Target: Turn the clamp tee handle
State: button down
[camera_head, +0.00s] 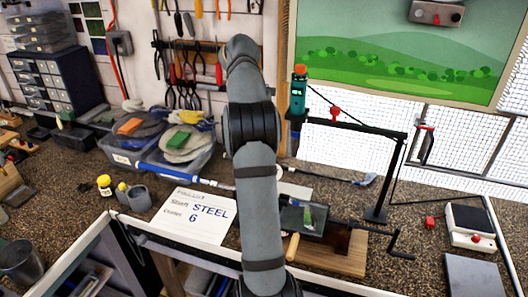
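A dark vise-like clamp (338,238) sits on a wooden board (350,262) right of my arm. A black cranked handle (398,242) sticks out to its right; I cannot tell whether this is the tee handle. A light wooden rod end (292,247) shows at the clamp's left. A golf club lies across the bench behind it, with a blue and white shaft (205,181) to the left and its head (366,180) to the right; my arm hides its middle. My gripper is not visible; my arm rises through the middle of the picture.
A black stand (380,212) with a long arm and a green bottle (299,92) stands behind the clamp. A scale (470,225) is at the right.

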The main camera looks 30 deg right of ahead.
jog(key=shift+d, duration=0.1)
dwell(0.3)
jog(key=c, duration=1.5)
grip_release()
jog(key=shift+s, duration=0.1)
jog(key=shift+c, duration=0.2)
jog(key=shift+o, duration=0.4)
